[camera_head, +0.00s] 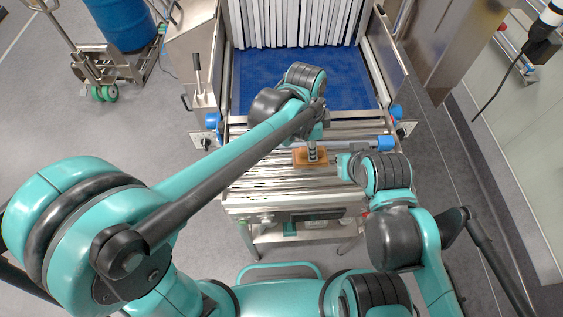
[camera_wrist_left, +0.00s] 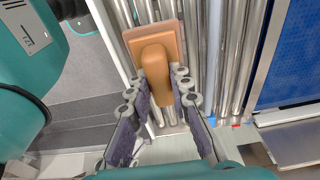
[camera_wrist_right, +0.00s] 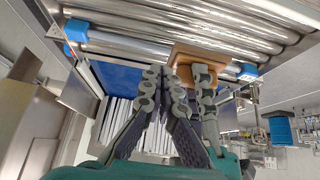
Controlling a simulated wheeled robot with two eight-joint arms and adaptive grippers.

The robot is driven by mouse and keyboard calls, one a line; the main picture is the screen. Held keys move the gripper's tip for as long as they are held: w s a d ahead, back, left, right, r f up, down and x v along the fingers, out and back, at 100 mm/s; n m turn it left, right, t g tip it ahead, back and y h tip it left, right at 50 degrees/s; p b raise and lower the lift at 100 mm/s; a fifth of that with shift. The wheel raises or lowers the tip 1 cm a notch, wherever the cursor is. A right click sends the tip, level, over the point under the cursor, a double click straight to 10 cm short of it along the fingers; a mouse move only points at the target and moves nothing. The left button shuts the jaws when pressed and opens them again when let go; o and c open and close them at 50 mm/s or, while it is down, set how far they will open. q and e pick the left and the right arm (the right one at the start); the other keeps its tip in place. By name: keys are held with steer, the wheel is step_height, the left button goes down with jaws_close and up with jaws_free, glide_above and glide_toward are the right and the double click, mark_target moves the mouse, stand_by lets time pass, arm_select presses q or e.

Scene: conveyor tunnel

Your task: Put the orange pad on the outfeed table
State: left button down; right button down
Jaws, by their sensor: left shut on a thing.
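The orange pad (camera_head: 302,158) is a flat block with a rounded raised handle, seen from close up in the left wrist view (camera_wrist_left: 172,33). My left gripper (camera_head: 312,151) is shut on the handle. The pad is at the metal rollers of the table (camera_head: 262,178) in front of the blue belt; I cannot tell whether it rests on them or hangs just above. My right gripper (camera_head: 346,165) is close to the right of the pad. In the right wrist view its fingers (camera_wrist_right: 160,76) are nearly together with nothing between them, and the pad (camera_wrist_right: 200,58) shows behind.
A blue belt (camera_head: 290,85) runs under a white strip curtain (camera_head: 290,22) behind the rollers. Steel side walls flank it. A blue drum (camera_head: 125,22) on a trolley stands at the back left. Bare roller surface lies left of the pad.

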arm_select(q)
steer(key=a+f, duration=0.2)
steer(key=a, duration=0.1)
steer(key=s+a+f, duration=0.1)
steer(key=a+f, duration=0.1)
steer(key=a, duration=0.2)
steer(key=a+f, duration=0.2)
steer(key=a, duration=0.1)
steer(key=shift+s+a+f+b, duration=0.25)
steer(key=shift+a+f+b, duration=0.1)
steer(key=shift+a, duration=0.05)
steer(key=shift+a+f, duration=0.1)
steer(key=shift+f, duration=0.1)
steer(key=shift+f+b, duration=0.35)
steer(key=shift+f, duration=1.55)
steer(key=shift+f, duration=0.15)
steer(key=c, duration=1.4)
jaws_free()
